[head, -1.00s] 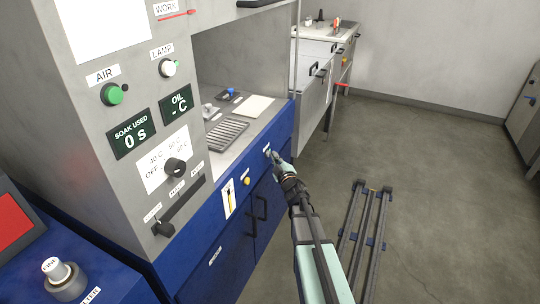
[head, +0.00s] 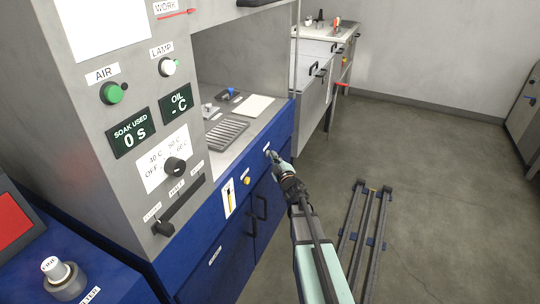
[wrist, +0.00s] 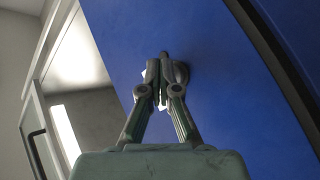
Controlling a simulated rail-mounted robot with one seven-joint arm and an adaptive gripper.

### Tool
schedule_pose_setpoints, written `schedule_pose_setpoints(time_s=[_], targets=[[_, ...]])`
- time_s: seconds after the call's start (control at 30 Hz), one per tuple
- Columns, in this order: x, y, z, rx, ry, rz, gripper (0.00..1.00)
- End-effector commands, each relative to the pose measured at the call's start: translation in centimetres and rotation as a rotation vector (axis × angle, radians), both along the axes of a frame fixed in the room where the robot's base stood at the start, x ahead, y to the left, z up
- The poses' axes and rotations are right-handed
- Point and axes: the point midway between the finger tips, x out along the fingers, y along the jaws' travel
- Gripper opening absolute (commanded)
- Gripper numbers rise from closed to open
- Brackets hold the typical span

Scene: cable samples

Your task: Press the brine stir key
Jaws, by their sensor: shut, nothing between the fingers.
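My gripper (head: 271,156) is shut and empty, with its fingertips at the blue cabinet front, below the hood's work opening. In the wrist view its closed fingertips (wrist: 162,76) point at the blue panel, at or just in front of a small round grey knob-like part (wrist: 181,73). A white label, partly hidden, shows behind the fingers there. A small white label (head: 267,149) sits just above the fingertips in the head view. I cannot read it, so I cannot tell whether this part is the brine stir key, or whether the fingertips touch it.
A yellow knob (head: 246,181) and a white slotted plate (head: 229,198) are on the blue front, left of my gripper. Black door handles (head: 263,207) stick out below. The hood's control column (head: 130,75) stands at left.

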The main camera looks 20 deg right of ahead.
Motion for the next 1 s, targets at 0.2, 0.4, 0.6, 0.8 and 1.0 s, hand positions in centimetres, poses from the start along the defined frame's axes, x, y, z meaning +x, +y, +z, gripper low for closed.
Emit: schedule_pose_setpoints(time_s=[0.2,0.4,0.6,0.8,1.0], targets=[[0.42,0.37,-0.05,0.0,0.0,0.0,0.0],[0.44,0.38,0.01,0.0,-0.001,0.001,0.0],[0.25,0.26,0.08,-0.001,-0.001,0.001,0.0],[-0.18,-0.09,0.09,0.0,-0.001,0.002,0.0],[-0.2,-0.13,0.04,0.0,-0.001,0.001,0.0]])
